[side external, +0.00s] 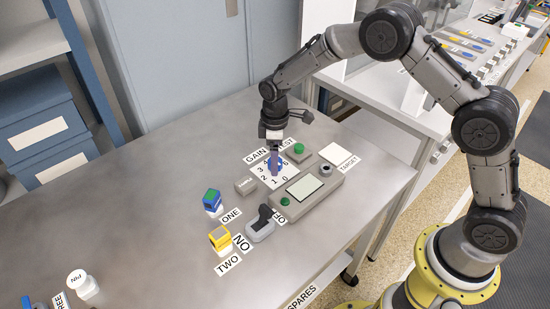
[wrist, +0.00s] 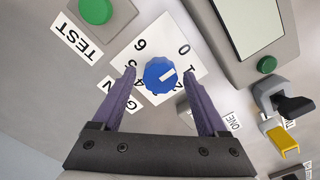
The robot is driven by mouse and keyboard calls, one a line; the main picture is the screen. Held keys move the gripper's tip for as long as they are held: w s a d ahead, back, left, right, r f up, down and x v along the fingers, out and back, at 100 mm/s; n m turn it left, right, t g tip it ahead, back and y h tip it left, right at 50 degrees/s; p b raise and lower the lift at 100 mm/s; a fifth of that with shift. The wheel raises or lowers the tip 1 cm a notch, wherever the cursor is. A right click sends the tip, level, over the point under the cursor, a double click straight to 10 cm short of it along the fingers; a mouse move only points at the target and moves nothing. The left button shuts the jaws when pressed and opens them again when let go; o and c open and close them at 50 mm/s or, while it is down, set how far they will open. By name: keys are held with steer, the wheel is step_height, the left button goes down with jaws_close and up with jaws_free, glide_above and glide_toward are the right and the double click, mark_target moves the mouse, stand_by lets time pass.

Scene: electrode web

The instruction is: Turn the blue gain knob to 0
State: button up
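The blue gain knob (wrist: 160,76) sits on a white dial card (wrist: 145,49) with printed numbers. Its white pointer mark aims right and slightly up in the wrist view, near the 1 and below the 0. My gripper (wrist: 160,71) is open, with one purple finger on each side of the knob and a visible gap to each. In the side view, my gripper (side external: 274,172) points down over the dial card (side external: 272,182) and hides much of the knob (side external: 275,163).
Beside the dial are a grey box with a screen (side external: 305,188), a green TEST button (side external: 298,148) and a grey block (side external: 246,186). The table's left middle is clear.

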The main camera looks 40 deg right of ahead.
stand_by(0.3)
step_height(320, 180, up, 14)
steer(key=shift+f, duration=0.15)
stand_by(0.4)
